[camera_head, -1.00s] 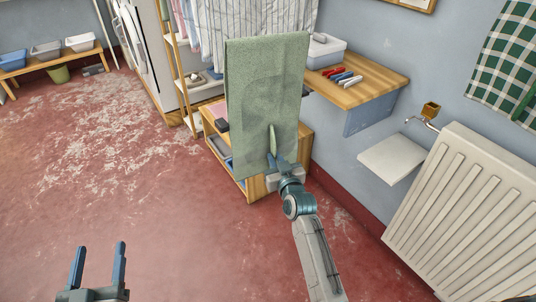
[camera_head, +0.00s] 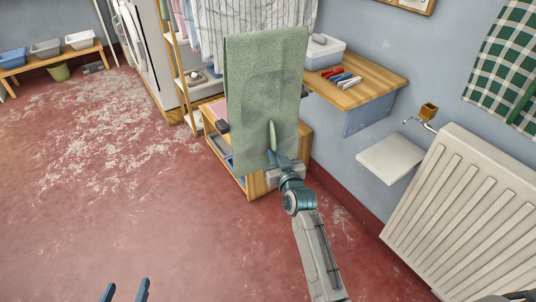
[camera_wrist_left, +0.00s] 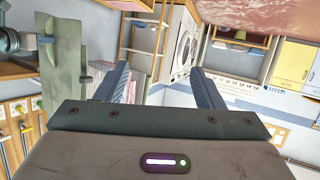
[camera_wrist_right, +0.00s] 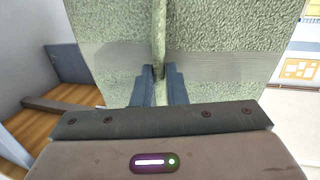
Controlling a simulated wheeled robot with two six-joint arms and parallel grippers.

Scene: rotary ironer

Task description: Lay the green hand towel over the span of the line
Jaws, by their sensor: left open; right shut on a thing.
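The green hand towel (camera_head: 262,85) hangs in a tall flat sheet in the middle of the head view. My right gripper (camera_head: 276,158) is shut on a pinched fold of it, low on the near face. The right wrist view shows the fold of the towel (camera_wrist_right: 200,30) between the fingers (camera_wrist_right: 159,72). My left gripper (camera_head: 126,292) is open and empty at the bottom edge of the head view, well apart from the towel. The left wrist view shows its spread fingers (camera_wrist_left: 158,85) and the towel (camera_wrist_left: 62,75) at left. I cannot make out the line.
Behind the towel stand a low wooden cabinet (camera_head: 256,187) and a rack with striped cloth (camera_head: 262,14). To the right are a wooden wall shelf (camera_head: 372,88) with clothespins, a small white shelf (camera_head: 390,158) and a radiator (camera_head: 465,210). The red floor (camera_head: 120,200) at left is clear.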

